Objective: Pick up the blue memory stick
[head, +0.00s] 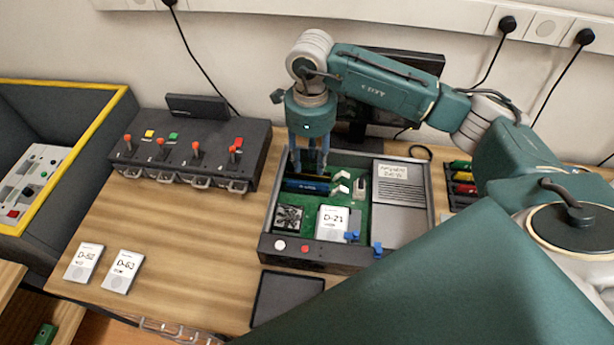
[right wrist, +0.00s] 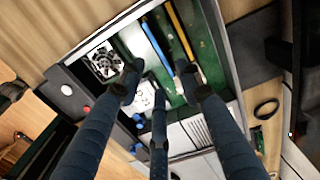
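The blue memory stick (head: 304,187) sits in a slot on the green board inside the open computer case (head: 310,257). It also shows as a blue strip in the right wrist view (right wrist: 154,42). A second, yellow-edged stick (right wrist: 181,36) stands parallel to it. My right gripper (head: 308,165) points down over the sticks in the head view. In the right wrist view its fingers (right wrist: 160,75) are spread apart, with nothing held between them. The fingers hide part of the sticks in the head view, and contact cannot be told. My left gripper is not in view.
A fan (head: 289,217), the D-21 drive (head: 333,220) and a grey power unit (head: 400,190) fill the case. A switch box (head: 190,150) stands left. Two labelled drives (head: 122,271) and a dark tray (head: 287,299) lie in front. A module rack (head: 462,177) is right.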

